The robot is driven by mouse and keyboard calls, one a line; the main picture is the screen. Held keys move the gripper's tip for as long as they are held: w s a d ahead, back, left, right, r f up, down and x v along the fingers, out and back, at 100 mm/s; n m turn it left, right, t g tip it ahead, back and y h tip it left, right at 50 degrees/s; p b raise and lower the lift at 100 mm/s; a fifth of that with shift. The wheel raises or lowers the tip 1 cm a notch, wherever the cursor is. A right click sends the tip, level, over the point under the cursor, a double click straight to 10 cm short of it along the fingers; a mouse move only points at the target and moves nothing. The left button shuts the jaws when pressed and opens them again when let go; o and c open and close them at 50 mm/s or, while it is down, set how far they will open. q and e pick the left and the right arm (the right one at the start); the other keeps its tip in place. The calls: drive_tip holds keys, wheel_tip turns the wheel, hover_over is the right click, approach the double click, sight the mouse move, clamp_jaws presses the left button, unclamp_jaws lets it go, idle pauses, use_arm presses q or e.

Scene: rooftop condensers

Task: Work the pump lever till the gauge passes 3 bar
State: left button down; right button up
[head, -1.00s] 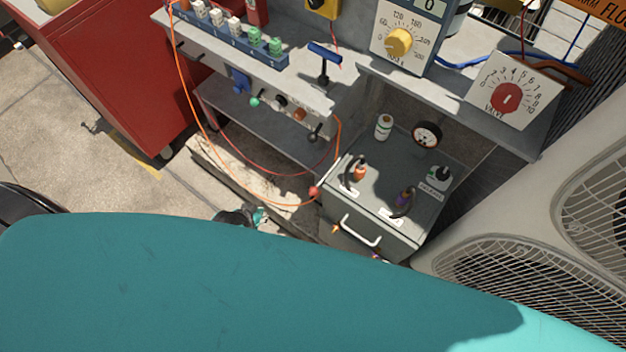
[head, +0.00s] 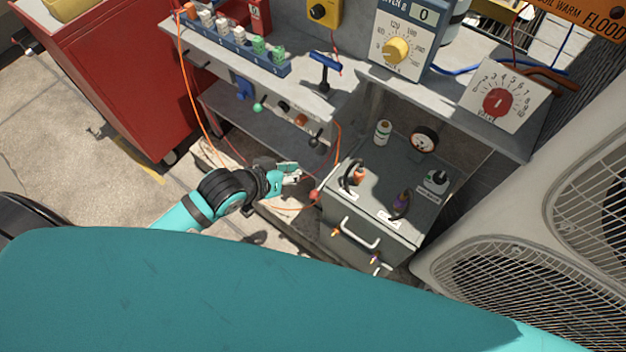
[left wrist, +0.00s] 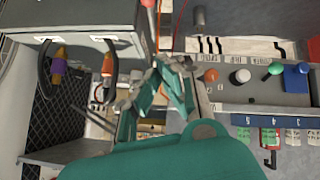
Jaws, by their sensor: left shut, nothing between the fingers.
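A blue T-handle (head: 325,55) stands on the bench; I cannot tell which is the pump lever. My left gripper (head: 296,171) is shut and empty, just up and left of the red knob, apparently apart from it. My right gripper is out of view.
Orange hose (head: 190,85) loops from the bench towards the cabinet. Two hooked hoses (head: 400,205) and a small bottle (head: 383,131) are on the cabinet top. A red tool cabinet (head: 110,70) stands left and condenser fans (head: 500,275) right. Open floor lies at the left.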

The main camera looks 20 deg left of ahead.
use_arm(q)
drive_tip(key=w+d+f, duration=0.1)
drive_tip(key=f, duration=0.2)
drive_tip(key=w+d+f, duration=0.1)
drive_tip(key=w+f, duration=0.1)
drive_tip(key=f, duration=0.1)
drive_tip(key=w+d+f, duration=0.1)
drive_tip(key=f, duration=0.3)
drive_tip(key=shift+w+d, duration=0.2)
drive_tip(key=shift+d, duration=0.2)
drive_tip(key=shift+f, duration=0.1)
drive_tip(key=shift+b, duration=0.3)
